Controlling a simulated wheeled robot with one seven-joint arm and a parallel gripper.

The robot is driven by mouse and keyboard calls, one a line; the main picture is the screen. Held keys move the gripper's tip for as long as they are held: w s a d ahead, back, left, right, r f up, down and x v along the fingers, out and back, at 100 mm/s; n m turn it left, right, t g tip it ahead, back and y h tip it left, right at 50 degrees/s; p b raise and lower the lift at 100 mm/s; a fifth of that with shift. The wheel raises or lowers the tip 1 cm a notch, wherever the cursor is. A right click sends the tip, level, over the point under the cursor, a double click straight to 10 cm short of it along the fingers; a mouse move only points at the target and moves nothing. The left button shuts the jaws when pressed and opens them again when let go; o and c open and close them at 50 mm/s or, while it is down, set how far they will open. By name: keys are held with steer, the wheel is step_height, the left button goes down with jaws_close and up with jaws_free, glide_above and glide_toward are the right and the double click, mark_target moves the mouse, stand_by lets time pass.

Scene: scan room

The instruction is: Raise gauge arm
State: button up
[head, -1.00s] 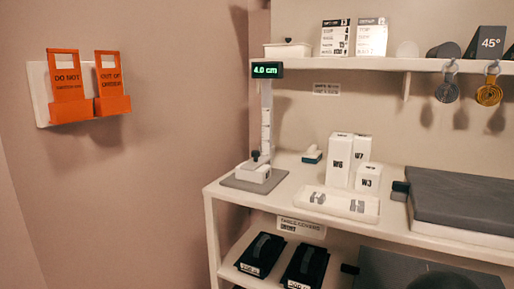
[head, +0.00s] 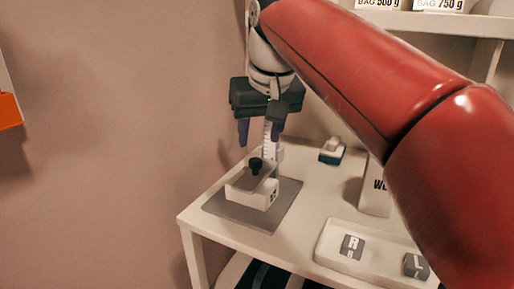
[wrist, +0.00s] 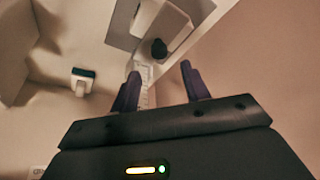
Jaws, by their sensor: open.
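The gauge stands on a grey base plate (head: 287,205) at the left end of the white table. My gripper (head: 258,140) is open and empty, pointing down above the gauge arm. In the wrist view the knob (wrist: 158,48) shows just beyond and between the two fingertips (wrist: 160,73), apart from them as far as I can tell.
A small white and teal item (head: 332,151) lies behind the gauge. A white block (head: 375,188) and a white tray (head: 334,250) with dark letter pieces stand to the right. A wall shelf (head: 430,22) runs above right. The wall is close on the left.

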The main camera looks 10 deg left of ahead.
mark_target(255, 160)
steer(key=b+x, duration=0.1)
steer(key=x, duration=0.5)
steer(key=shift+w+f, duration=0.1)
steer(key=shift+f, duration=0.2)
jaws_close()
